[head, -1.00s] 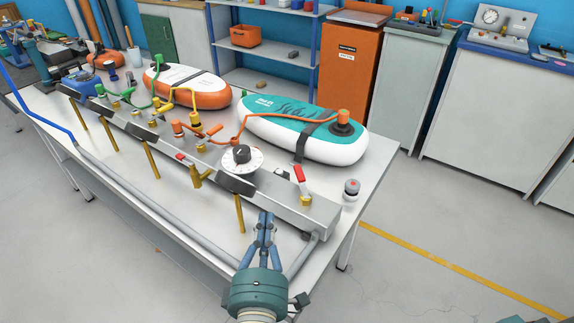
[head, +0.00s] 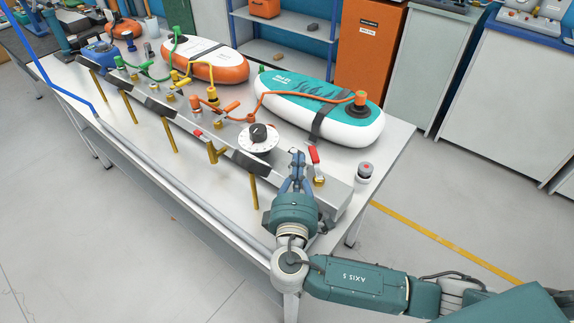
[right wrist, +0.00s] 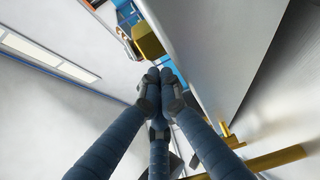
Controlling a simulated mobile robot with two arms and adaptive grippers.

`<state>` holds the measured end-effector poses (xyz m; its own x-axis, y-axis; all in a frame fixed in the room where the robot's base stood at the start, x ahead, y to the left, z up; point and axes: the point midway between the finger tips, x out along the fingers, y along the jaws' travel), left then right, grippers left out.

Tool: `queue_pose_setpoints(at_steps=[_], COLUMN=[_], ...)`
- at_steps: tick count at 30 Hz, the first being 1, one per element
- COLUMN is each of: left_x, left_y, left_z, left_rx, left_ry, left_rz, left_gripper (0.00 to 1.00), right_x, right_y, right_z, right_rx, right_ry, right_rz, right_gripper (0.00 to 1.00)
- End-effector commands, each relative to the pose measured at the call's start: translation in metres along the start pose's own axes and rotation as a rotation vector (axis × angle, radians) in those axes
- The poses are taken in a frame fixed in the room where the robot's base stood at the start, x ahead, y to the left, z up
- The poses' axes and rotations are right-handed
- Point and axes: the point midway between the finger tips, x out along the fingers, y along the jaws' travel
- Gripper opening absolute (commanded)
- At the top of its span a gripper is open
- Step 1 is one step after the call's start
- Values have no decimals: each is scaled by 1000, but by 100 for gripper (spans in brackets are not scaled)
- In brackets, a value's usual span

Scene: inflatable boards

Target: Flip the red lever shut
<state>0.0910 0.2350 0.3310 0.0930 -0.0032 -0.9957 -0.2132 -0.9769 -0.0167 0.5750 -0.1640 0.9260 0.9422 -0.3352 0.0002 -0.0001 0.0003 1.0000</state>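The red lever (head: 314,155) stands up from a brass valve (head: 319,181) at the right end of the grey metal manifold (head: 338,190) in the head view. My right gripper (head: 297,157) is just left of the lever in the picture, with its blue fingers pointing up and in. Its fingertips are together and hold nothing that I can see. In the right wrist view the fingertips (right wrist: 158,78) also meet, close to a brass block (right wrist: 148,40); the red lever does not show clearly there. Whether the gripper touches the lever cannot be told. My left gripper is not in view.
A white dial (head: 259,138) sits left of the gripper. A teal and white board (head: 345,125) lies behind, with an orange hose on it. Brass pipes hang along the manifold's front.

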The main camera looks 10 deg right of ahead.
Motion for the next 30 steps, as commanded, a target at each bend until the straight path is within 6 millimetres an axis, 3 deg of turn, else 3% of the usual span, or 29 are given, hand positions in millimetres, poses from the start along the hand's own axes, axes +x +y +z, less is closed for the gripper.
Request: queue_pose_setpoints(at_steps=[14,30], left_x=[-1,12], left_y=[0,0], left_z=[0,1], left_rx=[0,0], left_ry=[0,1], left_rz=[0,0], left_gripper=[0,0], right_x=[1,12], right_y=[0,0], right_z=[5,15], right_rx=[2,0], right_ry=[-5,-245], right_rz=[0,0], right_gripper=[0,0])
